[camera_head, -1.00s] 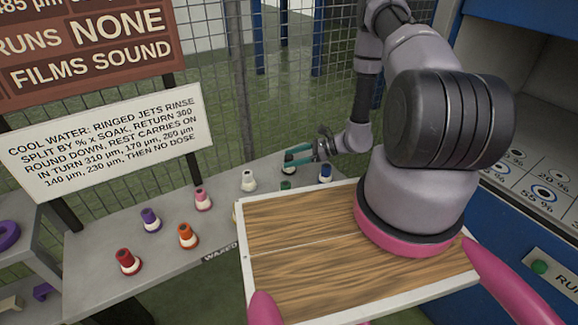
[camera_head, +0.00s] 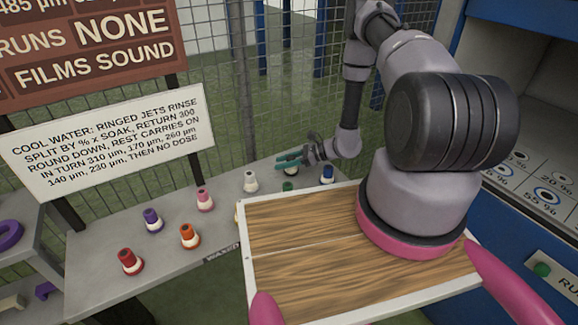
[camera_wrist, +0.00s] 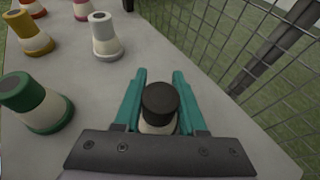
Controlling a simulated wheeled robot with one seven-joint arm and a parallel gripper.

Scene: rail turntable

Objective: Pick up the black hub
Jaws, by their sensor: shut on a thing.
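The black hub (camera_wrist: 159,104) has a black top over a cream lower part. In the wrist view it stands between the two teal fingers of my gripper (camera_wrist: 158,100), which is shut on it. In the head view my gripper (camera_head: 289,160) is at the far end of the grey table, and the hub is mostly hidden behind the fingers there. I cannot tell whether the hub's base touches the table.
A green hub (camera_wrist: 37,102) and a white hub (camera_wrist: 105,34) stand near my gripper. Red (camera_head: 130,262), orange (camera_head: 189,236), purple (camera_head: 153,221), pink (camera_head: 205,200) and blue (camera_head: 327,174) hubs stand on the table (camera_head: 100,290). A wire fence (camera_wrist: 240,50) runs close behind.

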